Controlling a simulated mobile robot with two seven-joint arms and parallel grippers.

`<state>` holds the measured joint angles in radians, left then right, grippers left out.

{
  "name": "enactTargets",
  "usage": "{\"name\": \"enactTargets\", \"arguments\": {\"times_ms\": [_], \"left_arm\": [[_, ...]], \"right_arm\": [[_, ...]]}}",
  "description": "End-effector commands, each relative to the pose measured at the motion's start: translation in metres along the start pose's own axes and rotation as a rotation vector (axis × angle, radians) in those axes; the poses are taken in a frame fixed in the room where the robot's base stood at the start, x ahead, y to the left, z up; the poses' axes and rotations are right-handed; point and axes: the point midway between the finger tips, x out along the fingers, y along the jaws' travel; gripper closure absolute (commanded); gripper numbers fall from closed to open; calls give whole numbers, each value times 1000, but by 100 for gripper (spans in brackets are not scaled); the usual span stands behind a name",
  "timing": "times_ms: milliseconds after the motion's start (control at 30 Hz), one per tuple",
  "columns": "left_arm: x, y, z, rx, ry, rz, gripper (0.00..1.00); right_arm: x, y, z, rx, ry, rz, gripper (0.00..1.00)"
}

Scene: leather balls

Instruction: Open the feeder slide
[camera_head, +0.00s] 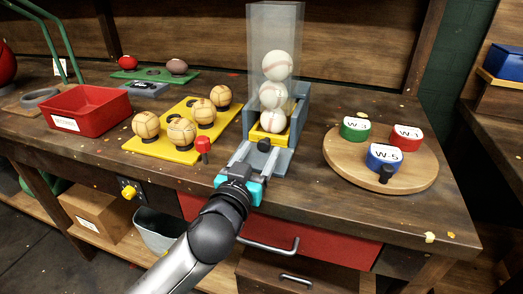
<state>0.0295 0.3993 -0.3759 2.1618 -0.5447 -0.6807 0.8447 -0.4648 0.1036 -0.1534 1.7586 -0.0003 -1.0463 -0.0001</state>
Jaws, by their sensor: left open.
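The feeder (300,105) stands on the bench, grey-blue with a tall clear chute (260,50). Several white baseballs (277,65) are stacked in the chute. A yellow slide (270,134) with a black knob (264,145) shows at the feeder's front, below the lowest ball. My left gripper (257,154) is in front of the feeder, its open fingers pointing toward the knob, one on each side of it as seen from here. I cannot tell whether they touch the knob. My right gripper is not in view.
A yellow tray (165,152) with several tan balls lies left of the feeder, near a red knob (203,146). A red bin (88,112) is further left. A round wooden board (345,172) with green, red and blue labelled pieces is on the right.

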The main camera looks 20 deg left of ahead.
Motion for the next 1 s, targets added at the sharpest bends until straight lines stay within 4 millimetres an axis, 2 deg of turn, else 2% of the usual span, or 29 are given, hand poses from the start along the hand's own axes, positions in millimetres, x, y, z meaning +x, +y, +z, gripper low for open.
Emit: {"name": "enactTargets", "arguments": {"times_ms": [200, 567, 1000], "left_arm": [[16, 0, 1, 1, -1, 0, 35], [19, 0, 0, 0, -1, 0, 35], [19, 0, 0, 0, 0, 0, 83]], "right_arm": [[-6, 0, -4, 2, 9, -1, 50], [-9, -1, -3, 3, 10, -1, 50], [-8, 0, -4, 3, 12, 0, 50]]}}
